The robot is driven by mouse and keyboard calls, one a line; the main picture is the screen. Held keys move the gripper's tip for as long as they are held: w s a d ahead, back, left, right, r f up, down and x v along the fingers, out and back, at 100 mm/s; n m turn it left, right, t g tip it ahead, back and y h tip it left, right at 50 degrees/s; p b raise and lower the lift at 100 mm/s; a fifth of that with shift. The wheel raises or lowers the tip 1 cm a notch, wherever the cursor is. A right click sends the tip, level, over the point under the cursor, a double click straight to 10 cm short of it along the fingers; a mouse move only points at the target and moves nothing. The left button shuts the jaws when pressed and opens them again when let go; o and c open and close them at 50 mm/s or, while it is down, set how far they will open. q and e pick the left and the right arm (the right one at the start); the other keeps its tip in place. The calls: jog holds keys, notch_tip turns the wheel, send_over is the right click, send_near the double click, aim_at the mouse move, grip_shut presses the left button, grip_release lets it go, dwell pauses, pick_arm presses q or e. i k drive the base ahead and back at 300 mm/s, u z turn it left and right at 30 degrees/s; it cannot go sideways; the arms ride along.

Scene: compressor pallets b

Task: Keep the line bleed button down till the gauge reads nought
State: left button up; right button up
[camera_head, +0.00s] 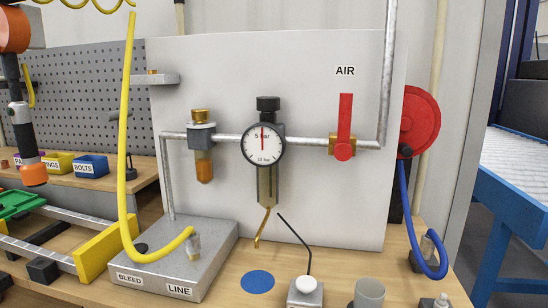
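A grey metal block (215,262) sits on the bench in front of the white panel. It bears a "BLEED" label (130,279) and a "LINE" label (179,290). A dark round button (141,248) shows on its top, partly behind the yellow hose (126,140); nothing of mine touches it, and I cannot tell whether it is down. The hose ends at a metal fitting (194,246) on the block. Neither of my grippers is in view.
A red lever (345,125) stands upright on the pipe under "AIR". A white-topped knob (305,284), a grey cup (369,294) and a blue disc (257,282) are along the bench front. An orange-tipped tool (34,175) hangs at left. A yellow plate (96,252) stands beside the block.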

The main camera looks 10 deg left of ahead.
aim_at(142, 248)
jog(key=u, duration=1.55)
